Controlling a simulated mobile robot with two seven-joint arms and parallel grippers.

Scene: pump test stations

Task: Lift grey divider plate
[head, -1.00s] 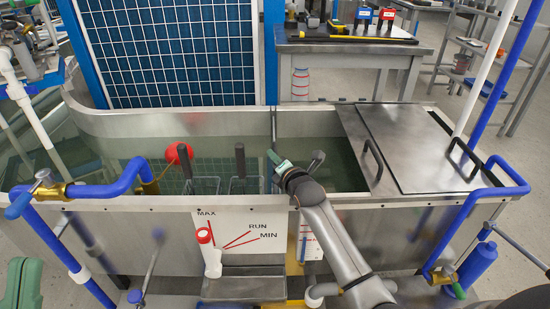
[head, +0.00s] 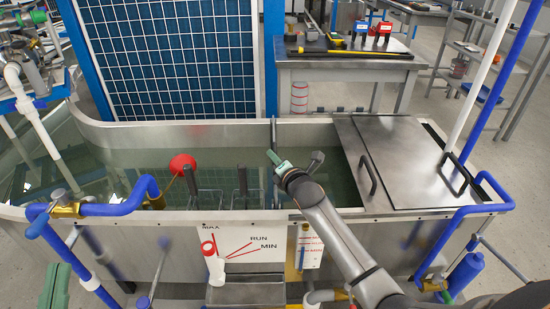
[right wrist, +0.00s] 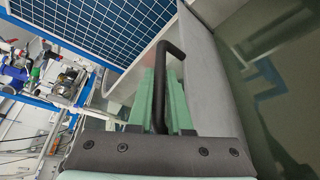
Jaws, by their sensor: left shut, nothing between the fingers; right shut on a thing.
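The grey divider plate (head: 273,133) shows edge-on in the head view, a thin upright strip inside the water tank (head: 225,128). Its broad grey face (right wrist: 208,85) fills the middle right of the right wrist view. A black bar handle (right wrist: 164,75) stands on its side. My right gripper (head: 275,158) has green fingers, shut around this handle; they show in the right wrist view too (right wrist: 160,110). The plate's lower part is hidden by the water and my gripper. My left gripper (head: 55,285) is at the lower left, outside the tank, shut and empty.
A metal lid (head: 410,160) with black handles covers the tank's right end. A red ball float (head: 182,165) and black-handled baskets (head: 243,182) are left of my right gripper. A blue grid panel (head: 170,55) stands behind. Blue pipes (head: 120,207) run along the front.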

